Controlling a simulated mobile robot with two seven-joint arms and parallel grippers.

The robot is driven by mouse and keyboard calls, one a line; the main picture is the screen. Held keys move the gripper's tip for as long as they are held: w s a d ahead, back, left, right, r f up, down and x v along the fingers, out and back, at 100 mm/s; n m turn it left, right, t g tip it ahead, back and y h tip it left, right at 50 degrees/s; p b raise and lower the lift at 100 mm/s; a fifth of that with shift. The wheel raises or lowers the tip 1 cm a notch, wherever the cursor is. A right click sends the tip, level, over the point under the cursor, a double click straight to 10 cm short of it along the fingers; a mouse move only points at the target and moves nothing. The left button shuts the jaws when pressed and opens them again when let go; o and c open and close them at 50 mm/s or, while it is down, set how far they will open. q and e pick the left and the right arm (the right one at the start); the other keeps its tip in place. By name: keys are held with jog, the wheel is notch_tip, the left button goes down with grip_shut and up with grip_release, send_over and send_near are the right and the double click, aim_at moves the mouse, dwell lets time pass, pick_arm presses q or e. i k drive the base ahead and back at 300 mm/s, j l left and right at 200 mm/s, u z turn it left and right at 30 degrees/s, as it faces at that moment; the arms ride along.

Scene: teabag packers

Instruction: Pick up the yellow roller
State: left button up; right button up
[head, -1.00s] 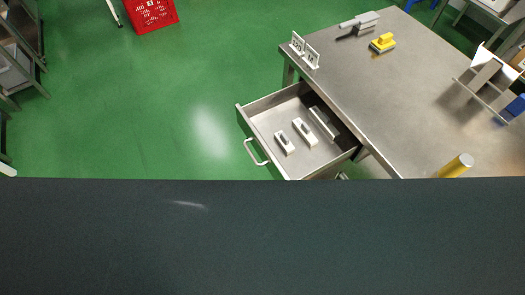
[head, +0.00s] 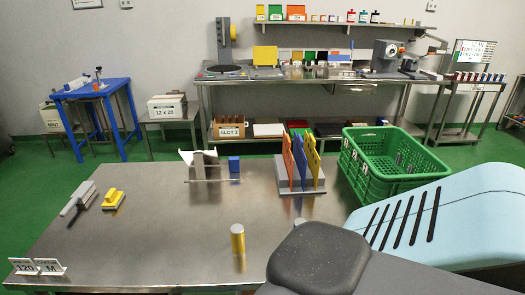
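A short upright yellow cylinder (head: 237,238), which looks like the yellow roller, stands on the near part of the steel table (head: 160,250). It is whole in view and nothing touches it. A low yellow block-shaped tool (head: 113,200) with a pale base lies at the left of the table. Parts of my own arm fill the lower right. Neither of my grippers shows in the head view.
A metal holder (head: 205,166), a blue block (head: 234,164), a rack (head: 300,176) with coloured boards and a green crate (head: 385,165) line the far side. The table's middle is clear.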

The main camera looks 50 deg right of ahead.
aim_at(237, 231)
jog(key=z, duration=1.45)
jog(key=j, duration=0.15)
jog(key=k+u, duration=0.05)
